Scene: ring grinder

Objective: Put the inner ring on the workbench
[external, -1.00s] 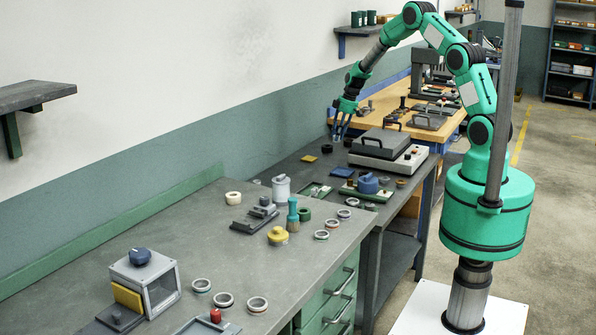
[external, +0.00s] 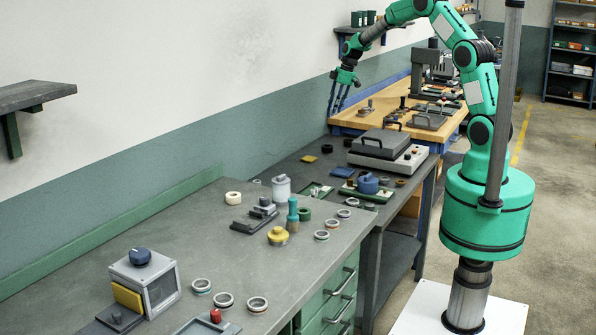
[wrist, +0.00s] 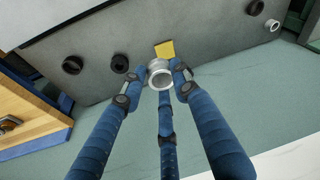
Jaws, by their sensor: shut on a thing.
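My gripper (external: 336,112) hangs fingers-down near the wall, above the far end of the dark grey table (external: 300,165) and left of the wooden-topped workbench (external: 375,119). In the wrist view, my gripper (wrist: 158,76) has its blue fingers closed around a silver-grey metal ring (wrist: 160,80). The ring is held at the fingertips, clear of the grey tabletop seen beyond it. It is too small to make out in the external view. The workbench's wooden edge (wrist: 28,110) shows at the left of the wrist view.
A grey lidded machine (external: 388,150) stands on the dark table beside the workbench. Black rings (wrist: 119,63) and a yellow pad (wrist: 164,48) lie on that table. Tools and fixtures (external: 425,118) occupy much of the workbench, with bare wood near its front left corner.

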